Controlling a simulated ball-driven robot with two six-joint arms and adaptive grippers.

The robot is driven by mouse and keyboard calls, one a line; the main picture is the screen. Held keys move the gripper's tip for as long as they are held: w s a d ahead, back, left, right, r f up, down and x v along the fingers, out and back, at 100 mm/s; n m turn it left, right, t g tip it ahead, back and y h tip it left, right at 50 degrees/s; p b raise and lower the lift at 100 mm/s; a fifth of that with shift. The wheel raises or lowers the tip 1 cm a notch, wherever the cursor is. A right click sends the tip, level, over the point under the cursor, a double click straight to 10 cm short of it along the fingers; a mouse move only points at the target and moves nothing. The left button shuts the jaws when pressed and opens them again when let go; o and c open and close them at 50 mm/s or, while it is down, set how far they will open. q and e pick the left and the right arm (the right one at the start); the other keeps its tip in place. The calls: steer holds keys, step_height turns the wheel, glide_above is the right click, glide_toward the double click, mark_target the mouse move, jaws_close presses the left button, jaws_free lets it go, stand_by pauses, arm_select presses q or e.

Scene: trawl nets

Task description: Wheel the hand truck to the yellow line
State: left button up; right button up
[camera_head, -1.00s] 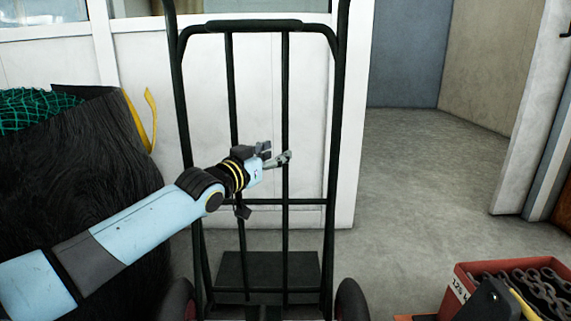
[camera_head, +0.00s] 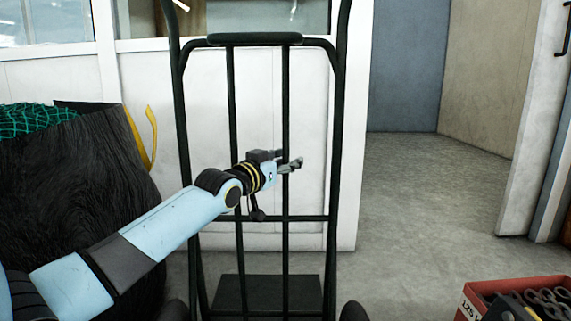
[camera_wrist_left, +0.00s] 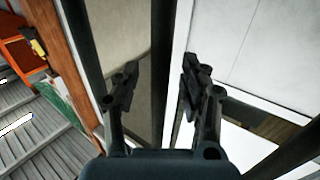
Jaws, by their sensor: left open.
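The dark green hand truck (camera_head: 334,150) stands upright in front of me, its padded top crossbar (camera_head: 254,39) near the top of the head view. Its dark toe plate (camera_head: 266,292) is low down, and its wheels are partly cut off at the bottom edge. My left gripper (camera_head: 292,165) reaches across the frame at mid height, in front of the right inner upright. In the left wrist view its two fingers (camera_wrist_left: 160,78) are apart with nothing held between them. Dark frame bars pass close by there. I see no yellow line. My right gripper is not clearly visible.
A large black bag (camera_head: 75,190) with green netting and a yellow strap stands at the left. A white panelled wall (camera_head: 345,130) is behind the truck. A red crate (camera_head: 475,300) with chain links sits at the lower right. Grey floor (camera_head: 430,220) is open toward the doorway.

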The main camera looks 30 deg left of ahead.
arm_select(q)
jaws_close()
